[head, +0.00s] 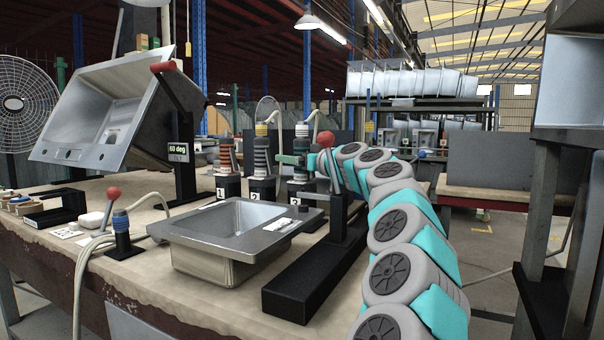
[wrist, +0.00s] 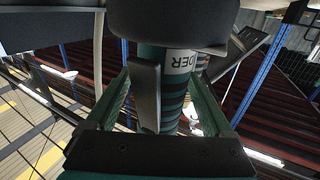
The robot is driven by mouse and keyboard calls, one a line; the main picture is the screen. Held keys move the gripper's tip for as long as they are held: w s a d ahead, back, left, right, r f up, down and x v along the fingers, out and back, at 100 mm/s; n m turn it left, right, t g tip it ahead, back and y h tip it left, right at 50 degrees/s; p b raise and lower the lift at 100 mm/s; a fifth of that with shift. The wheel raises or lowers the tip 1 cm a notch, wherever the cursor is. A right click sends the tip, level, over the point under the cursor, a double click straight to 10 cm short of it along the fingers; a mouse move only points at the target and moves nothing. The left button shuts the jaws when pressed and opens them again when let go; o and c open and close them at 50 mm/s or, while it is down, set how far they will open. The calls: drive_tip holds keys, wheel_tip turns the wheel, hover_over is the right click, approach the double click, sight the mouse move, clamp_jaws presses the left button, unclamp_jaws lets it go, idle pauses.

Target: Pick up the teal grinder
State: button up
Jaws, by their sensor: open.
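The teal grinder (head: 301,174) stands upright in the rightmost black holder, marked 3, at the back of the bench in the head view. In the wrist view its teal body (wrist: 178,62) shows part of a label ending in "DER" and a grey lever (wrist: 146,92). My gripper (head: 292,159) is at the grinder's upper body. In the wrist view my gripper (wrist: 163,100) is open, with one green finger on each side of the grinder. Whether either finger touches it, I cannot tell.
Two other grinders, one with orange bands (head: 226,155) and one grey-banded (head: 262,158), stand in holders to the left. A metal sink (head: 205,255) and a black stand (head: 315,275) with a red-knobbed lever are in front. A tilted sink (head: 105,110) is at left.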

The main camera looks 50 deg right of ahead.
drive_tip(key=shift+w, duration=0.2)
drive_tip(key=shift+c, duration=0.2)
clamp_jaws()
idle(0.4)
drive_tip(key=shift+r, duration=0.1)
